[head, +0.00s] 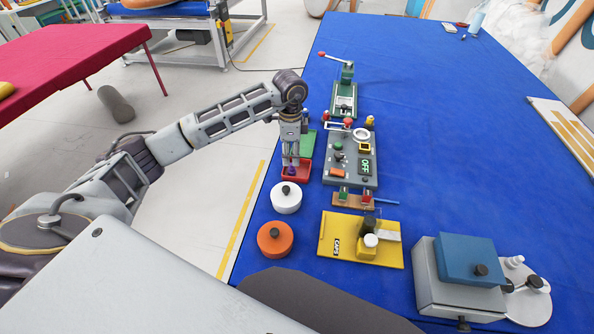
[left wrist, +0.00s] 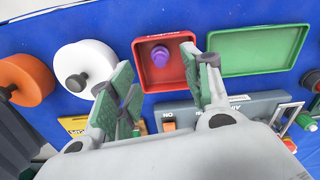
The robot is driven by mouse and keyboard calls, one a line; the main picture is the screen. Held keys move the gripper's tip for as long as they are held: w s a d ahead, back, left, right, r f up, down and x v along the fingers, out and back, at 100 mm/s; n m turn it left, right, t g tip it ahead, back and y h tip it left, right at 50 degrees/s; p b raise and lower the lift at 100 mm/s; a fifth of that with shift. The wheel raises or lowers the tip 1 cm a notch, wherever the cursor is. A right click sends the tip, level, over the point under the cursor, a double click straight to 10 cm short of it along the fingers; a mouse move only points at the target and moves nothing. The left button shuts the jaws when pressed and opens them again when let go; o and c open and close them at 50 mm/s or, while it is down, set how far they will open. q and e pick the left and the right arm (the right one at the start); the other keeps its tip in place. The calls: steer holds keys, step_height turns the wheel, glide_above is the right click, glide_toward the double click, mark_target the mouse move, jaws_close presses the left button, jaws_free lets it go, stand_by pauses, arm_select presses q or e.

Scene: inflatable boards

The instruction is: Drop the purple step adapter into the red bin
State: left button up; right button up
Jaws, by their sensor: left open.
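The purple step adapter (left wrist: 160,56) shows inside the outline of the red bin (left wrist: 144,80) in the left wrist view, apart from both fingers. It appears to stand upright on the bin floor. In the head view only a small purple patch (head: 291,171) shows below my fingertips, over the red bin (head: 303,176). My left gripper (head: 291,162) points down above the bin. Its green-padded fingers (left wrist: 166,92) are spread apart with nothing between them. My right gripper is in neither view.
A green tray (left wrist: 262,50) adjoins the red bin. White (head: 286,198) and orange (head: 275,239) round pieces with dark knobs stand nearer. A grey switch panel (head: 345,178) is to the right, a yellow board (head: 338,250) in front. The blue table (head: 460,130) is clear farther right.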

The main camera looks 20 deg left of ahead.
arm_select(q)
step_height(320, 180, up, 12)
stand_by(0.9)
steer(key=shift+s, duration=0.1)
stand_by(0.9)
